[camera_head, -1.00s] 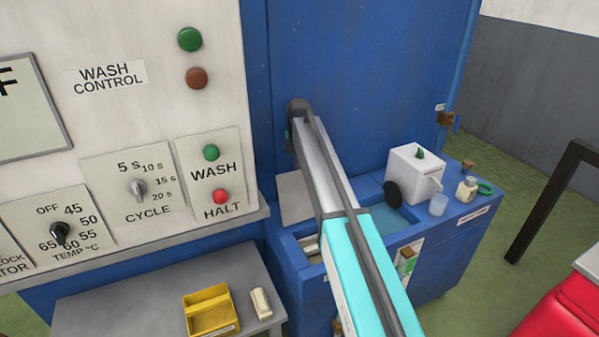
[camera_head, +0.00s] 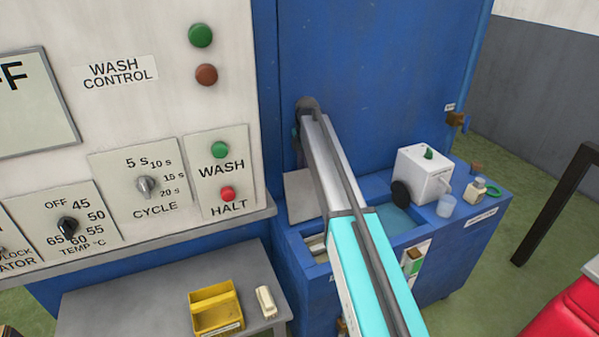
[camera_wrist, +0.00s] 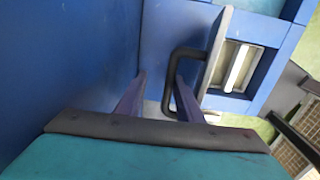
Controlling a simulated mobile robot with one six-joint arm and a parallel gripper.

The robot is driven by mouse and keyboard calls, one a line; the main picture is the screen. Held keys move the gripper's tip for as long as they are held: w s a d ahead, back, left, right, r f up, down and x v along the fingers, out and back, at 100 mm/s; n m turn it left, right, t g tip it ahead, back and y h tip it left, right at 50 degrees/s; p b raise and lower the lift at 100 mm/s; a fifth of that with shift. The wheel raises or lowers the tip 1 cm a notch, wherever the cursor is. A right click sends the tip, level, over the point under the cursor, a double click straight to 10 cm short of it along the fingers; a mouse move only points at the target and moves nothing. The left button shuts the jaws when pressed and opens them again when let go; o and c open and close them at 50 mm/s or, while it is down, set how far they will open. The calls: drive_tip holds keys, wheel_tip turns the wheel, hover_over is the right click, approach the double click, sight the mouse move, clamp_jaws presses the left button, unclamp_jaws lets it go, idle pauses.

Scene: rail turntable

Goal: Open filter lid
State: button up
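The filter lid is a light grey plate, seen nearly edge-on in the wrist view (camera_wrist: 217,48) and just left of my arm in the head view (camera_head: 300,197). It appears raised beside an open slot (camera_wrist: 237,67) with pale bars inside. A black U-shaped handle (camera_wrist: 186,52) sticks out from the lid's left face. My gripper (camera_wrist: 158,80) is open, its two purple fingers apart. The right finger overlaps the handle, whose outer bar shows close beside it; contact cannot be told. In the head view my arm hides the gripper and handle.
A blue tank (camera_head: 360,267) carries a white pump box (camera_head: 424,174), a cup (camera_head: 446,206) and a small bottle (camera_head: 475,189). A tall blue wall (camera_head: 375,85) stands behind. A grey shelf (camera_head: 150,300) holds a yellow tray (camera_head: 216,309).

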drive_tip(key=shift+w+r, duration=0.15)
wheel_tip(320, 180, up, 14)
drive_tip(key=s+b, duration=0.1)
drive_tip(key=b, duration=0.2)
drive_tip(key=shift+d+f, duration=0.15)
drive_tip(key=shift+f, duration=0.1)
idle(0.5)
